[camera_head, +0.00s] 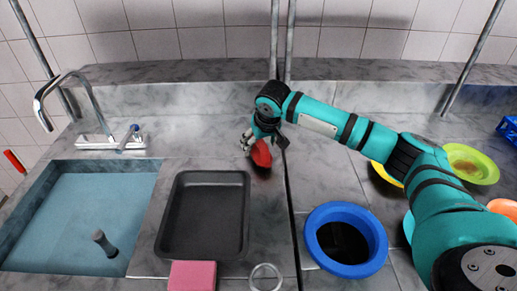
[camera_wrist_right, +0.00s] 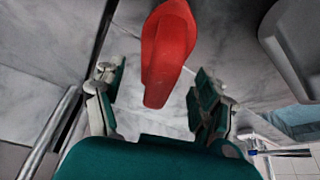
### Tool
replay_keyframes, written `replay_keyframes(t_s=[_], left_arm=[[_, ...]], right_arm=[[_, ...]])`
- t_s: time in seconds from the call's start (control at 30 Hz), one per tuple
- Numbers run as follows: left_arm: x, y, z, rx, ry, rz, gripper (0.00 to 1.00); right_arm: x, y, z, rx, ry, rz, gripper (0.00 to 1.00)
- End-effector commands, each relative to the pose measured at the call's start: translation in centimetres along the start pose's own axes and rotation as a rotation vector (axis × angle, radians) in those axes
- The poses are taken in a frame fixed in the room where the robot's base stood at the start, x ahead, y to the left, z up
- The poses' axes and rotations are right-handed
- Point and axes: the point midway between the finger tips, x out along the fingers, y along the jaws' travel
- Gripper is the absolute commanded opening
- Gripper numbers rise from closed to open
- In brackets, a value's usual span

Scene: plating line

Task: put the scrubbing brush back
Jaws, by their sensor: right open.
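A red object, which I take to be the scrubbing brush (camera_head: 261,154), lies on the grey marble counter right of the black tray. My right gripper (camera_head: 264,138) is just above and behind it, pointing down. In the right wrist view the red brush (camera_wrist_right: 168,45) shows between the two spread fingers of the gripper (camera_wrist_right: 155,80), with gaps on both sides, so it is not gripped. Its bristles cannot be seen. My left gripper is not in view.
A pink block (camera_head: 192,275), a blue-rimmed bin opening (camera_head: 345,240) and a green plate (camera_head: 471,164) are nearby. The counter behind the tray is clear.

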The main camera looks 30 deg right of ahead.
Motion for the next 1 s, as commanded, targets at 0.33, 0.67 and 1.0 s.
replay_keyframes(t_s=[0.33,0.67,1.0], left_arm=[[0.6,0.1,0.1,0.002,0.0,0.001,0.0],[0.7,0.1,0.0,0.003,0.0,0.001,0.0],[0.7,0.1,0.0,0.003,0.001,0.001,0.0]], right_arm=[[-6.9,0.0,-0.1,0.0,0.003,0.0,0.71],[-8.4,0.0,0.0,0.0,0.0,0.0,0.71],[-8.4,0.0,0.0,0.0,0.0,0.001,0.71]])
